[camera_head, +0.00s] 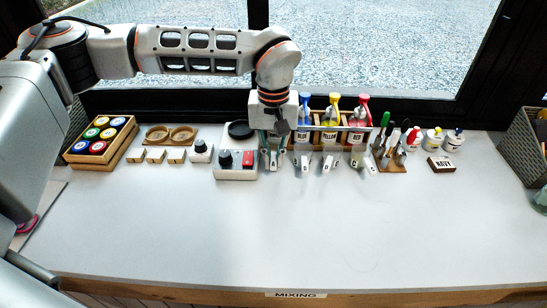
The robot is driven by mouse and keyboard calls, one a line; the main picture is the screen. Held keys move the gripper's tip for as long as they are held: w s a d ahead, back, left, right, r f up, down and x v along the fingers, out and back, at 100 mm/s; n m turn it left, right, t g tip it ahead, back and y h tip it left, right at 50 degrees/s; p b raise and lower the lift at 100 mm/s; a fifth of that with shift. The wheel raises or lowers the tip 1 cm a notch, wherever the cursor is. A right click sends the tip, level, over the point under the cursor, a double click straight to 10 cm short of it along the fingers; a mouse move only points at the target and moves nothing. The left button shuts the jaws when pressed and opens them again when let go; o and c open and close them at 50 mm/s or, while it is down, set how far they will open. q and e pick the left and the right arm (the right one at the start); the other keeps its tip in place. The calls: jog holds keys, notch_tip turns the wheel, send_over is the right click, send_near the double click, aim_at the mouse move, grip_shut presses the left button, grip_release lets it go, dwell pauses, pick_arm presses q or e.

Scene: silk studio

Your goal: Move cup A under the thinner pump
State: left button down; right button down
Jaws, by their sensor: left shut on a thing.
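My left gripper (274,158) points down at the back of the table, left of the pump rack (318,136). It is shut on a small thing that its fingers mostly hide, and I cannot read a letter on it. Several small pale pieces with letters, such as this one (328,163), stand in a row to its right, in front of the rack; I cannot tell which is cup A. Blue (304,130), yellow (329,131) and red (358,131) pumps stand in the rack. No pump readable as thinner shows; my arm may hide it. My right gripper is out of view.
Left of the gripper are a white box with a black knob and red switch (236,166), a wooden crate of paint jars (101,140) and a ring tray (170,136). Tools (387,150), small bottles and a NAVY block (440,164) stand right. The front of the table (300,240) is clear.

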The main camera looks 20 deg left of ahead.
pick_arm(q)
jog(key=shift+f, duration=0.6)
jog(key=c, duration=2)
grip_release()
jog(key=shift+c, duration=0.2)
notch_tip(320, 180, up, 12)
